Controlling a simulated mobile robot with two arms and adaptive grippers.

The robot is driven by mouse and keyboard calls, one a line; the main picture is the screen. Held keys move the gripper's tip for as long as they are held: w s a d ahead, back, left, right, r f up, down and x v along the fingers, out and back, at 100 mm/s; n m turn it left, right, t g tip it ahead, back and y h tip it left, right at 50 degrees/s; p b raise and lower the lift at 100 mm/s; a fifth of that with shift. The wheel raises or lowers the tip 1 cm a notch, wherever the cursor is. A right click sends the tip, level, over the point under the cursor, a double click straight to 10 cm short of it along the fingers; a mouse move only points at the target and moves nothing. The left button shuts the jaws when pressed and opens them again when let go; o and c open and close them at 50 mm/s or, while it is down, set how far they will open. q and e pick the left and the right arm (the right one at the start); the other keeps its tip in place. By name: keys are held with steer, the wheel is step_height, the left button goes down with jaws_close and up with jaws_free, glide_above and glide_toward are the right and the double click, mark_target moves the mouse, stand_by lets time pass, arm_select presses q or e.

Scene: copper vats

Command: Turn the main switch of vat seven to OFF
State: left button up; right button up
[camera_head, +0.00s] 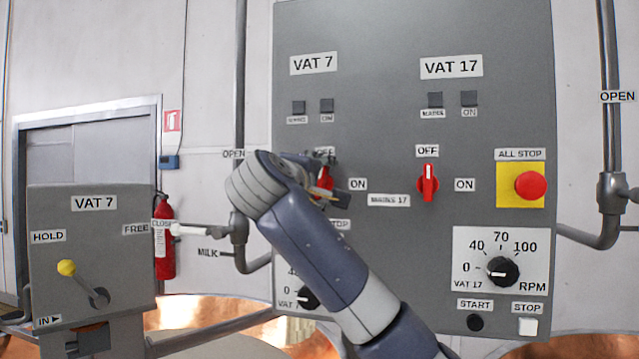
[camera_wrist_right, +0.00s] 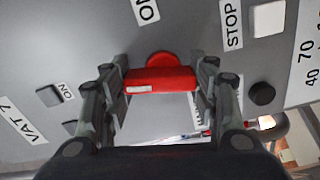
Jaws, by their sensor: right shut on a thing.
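The red main switch of vat seven (camera_head: 325,182) is on the grey panel, below the VAT 7 label (camera_head: 314,63), with OFF above it and ON to its right. My right gripper (camera_head: 330,191) is at this switch and partly hides it and its OFF label. In the wrist view, my right gripper (camera_wrist_right: 161,88) is shut on the red handle (camera_wrist_right: 165,77), with one finger at each end. The handle's white mark is at its left end, on the VAT 7 side, so the handle seems to point to OFF. My left gripper is not in view.
The similar red VAT 17 switch (camera_head: 428,184) is to the right, pointing up to OFF. A red ALL STOP button (camera_head: 530,186) is further right. RPM dials and START and STOP buttons are lower. A VAT 7 box with a yellow-knobbed lever (camera_head: 67,268) stands at the left.

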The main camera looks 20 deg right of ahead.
steer(key=shift+f+n, duration=0.1)
steer(key=shift+n, duration=1)
steer(key=o, duration=1.1)
steer(key=shift+w+a, duration=0.1)
steer(key=v, duration=1.2)
steer(key=shift+f, duration=0.1)
